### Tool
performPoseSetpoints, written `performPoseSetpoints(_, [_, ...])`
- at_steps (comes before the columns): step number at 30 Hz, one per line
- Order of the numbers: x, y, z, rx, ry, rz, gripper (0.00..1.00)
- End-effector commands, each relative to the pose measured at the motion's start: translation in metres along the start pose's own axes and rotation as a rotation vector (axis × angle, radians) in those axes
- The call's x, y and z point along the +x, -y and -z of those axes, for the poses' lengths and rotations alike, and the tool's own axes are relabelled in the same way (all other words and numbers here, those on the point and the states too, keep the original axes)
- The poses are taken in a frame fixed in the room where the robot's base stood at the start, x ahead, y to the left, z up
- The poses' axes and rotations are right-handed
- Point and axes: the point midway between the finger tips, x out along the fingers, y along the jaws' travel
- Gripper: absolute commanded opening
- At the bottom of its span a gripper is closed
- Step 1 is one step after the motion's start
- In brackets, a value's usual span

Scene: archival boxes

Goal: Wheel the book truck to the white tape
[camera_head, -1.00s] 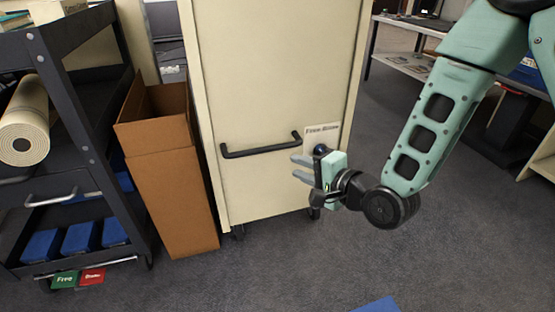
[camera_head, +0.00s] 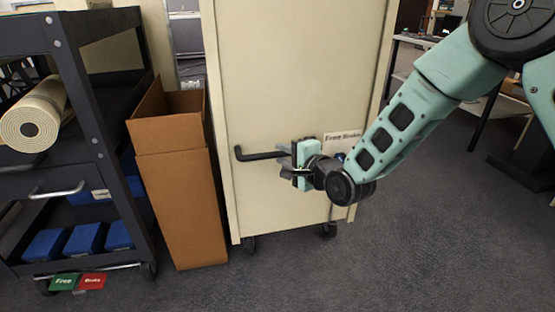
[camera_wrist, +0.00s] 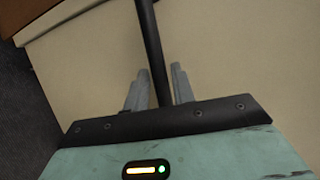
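A tall cream truck (camera_head: 290,80) on casters stands in the middle of the head view, with a dark horizontal bar handle (camera_head: 257,156) on its face. A "Free Brake" label (camera_head: 343,136) is right of the handle. My gripper (camera_head: 290,163) is at the handle's right end. In the wrist view, its two fingers (camera_wrist: 157,88) stand on either side of the dark handle bar (camera_wrist: 150,45). The gripper looks open around the bar, with a narrow gap on the right side. The handle's right end is hidden behind my gripper. No white tape shows.
A tall open cardboard box (camera_head: 180,200) stands close against the truck's left side. Left of it is a black shelf cart (camera_head: 85,100) with a rolled sheet, blue boxes and green and red pedals (camera_head: 78,282). A table (camera_head: 405,42) is at back right. Carpet (camera_head: 430,240) is clear in front and right.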

Motion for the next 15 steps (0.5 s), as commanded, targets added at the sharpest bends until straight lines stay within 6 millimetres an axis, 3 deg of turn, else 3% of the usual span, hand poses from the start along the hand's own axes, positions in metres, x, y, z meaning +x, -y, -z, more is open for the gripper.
performPoseSetpoints(6, [0.026,-0.002,-0.001,0.0,0.002,0.0,0.25])
performPoseSetpoints(15, [0.031,0.0,0.0,0.0,0.001,-0.001,0.25])
